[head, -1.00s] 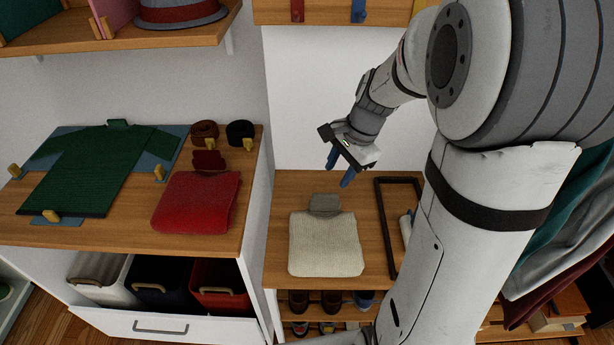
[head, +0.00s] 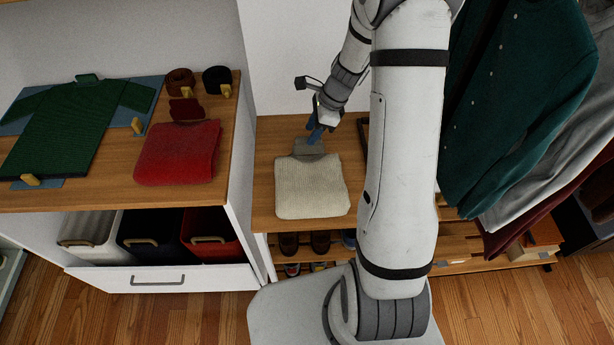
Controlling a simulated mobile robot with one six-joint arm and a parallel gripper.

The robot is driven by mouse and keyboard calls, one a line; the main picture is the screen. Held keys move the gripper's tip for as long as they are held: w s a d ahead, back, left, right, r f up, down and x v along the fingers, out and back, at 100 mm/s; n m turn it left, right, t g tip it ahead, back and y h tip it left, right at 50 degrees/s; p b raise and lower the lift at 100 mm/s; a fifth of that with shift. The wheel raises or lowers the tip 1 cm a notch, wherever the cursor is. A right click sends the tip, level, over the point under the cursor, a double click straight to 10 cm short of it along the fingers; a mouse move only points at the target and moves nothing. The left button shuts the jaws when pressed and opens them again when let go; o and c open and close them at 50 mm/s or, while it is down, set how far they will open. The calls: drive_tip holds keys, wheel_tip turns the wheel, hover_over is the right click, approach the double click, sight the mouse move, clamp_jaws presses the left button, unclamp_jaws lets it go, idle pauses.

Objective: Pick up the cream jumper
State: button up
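The cream jumper (head: 311,188) lies folded flat on the lower wooden bench top (head: 263,165). A grey tab (head: 304,147) shows at its far edge. My gripper (head: 314,134) points down with its blue fingers just over or at the grey tab; I cannot tell if they touch it. The fingers overlap in this view, so the gap between them does not show. The jumper lies flat on the bench.
A red jumper (head: 178,152) and a green jumper (head: 75,127) lie on the higher wooden top at left. A dark frame (head: 363,133) is partly hidden behind my arm. Hanging clothes (head: 515,105) crowd the right. Shoes (head: 319,242) sit below the bench.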

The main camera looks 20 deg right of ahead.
drive_tip(key=shift+x, duration=0.9)
drive_tip(key=shift+c, duration=0.2)
drive_tip(key=shift+r, duration=0.1)
clamp_jaws()
